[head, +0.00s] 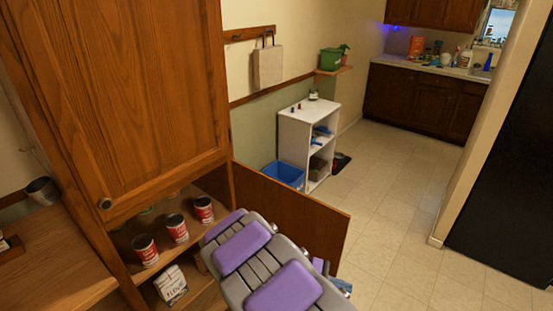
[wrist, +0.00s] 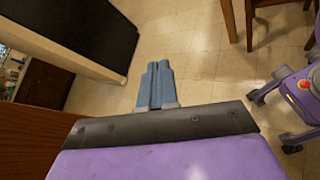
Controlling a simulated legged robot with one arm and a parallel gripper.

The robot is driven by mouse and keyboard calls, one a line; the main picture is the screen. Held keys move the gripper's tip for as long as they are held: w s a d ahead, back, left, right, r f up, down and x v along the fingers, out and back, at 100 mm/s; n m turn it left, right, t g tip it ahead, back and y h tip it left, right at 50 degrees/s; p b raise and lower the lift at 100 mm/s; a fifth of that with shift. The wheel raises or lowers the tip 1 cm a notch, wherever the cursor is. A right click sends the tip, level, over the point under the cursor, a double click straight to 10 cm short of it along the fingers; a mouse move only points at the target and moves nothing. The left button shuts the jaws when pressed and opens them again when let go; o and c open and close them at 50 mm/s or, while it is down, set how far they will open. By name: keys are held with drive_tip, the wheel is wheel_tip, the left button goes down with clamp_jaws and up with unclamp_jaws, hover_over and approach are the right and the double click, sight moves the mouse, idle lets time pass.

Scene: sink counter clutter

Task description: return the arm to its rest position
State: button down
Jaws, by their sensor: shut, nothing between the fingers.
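My gripper (wrist: 156,68) shows in the wrist view with its two blue-grey fingers side by side and touching. It is shut and empty, over bare tile floor. In the head view my purple and grey arm reaches up from the bottom centre, in front of the open cabinet door (head: 296,208). The fingers are mostly hidden there behind the arm.
A wooden cabinet stands at left, its lower shelf holding red-and-white cans (head: 177,228) and a flour bag (head: 171,284). A white shelf unit (head: 308,140) and a blue bin (head: 283,175) stand beyond the door. A dark wooden chair (wrist: 249,22) is in the wrist view. The tile floor (head: 400,200) is clear.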

drive_tip(key=s+d+r+m+g+y, duration=0.2)
drive_tip(key=s+r+m+y, duration=0.15)
drive_tip(key=s+r, duration=0.2)
drive_tip(key=s+d+r+m+g+y, duration=0.1)
drive_tip(key=s+d+r+m+y, duration=0.2)
drive_tip(key=s, duration=0.4)
drive_tip(key=s+a+r+m+t+y, duration=0.1)
drive_tip(key=s+a+r+m+y, duration=0.1)
drive_tip(key=s, duration=0.5)
drive_tip(key=s+a+r+m+y, duration=0.3)
drive_tip(key=s+a+y, duration=0.1)
drive_tip(key=s, duration=0.4)
drive_tip(key=shift+a+r+t+y, duration=0.3)
drive_tip(key=shift+a+t+y, duration=0.1)
drive_tip(key=shift+a, duration=0.45)
drive_tip(key=shift+m, duration=0.25)
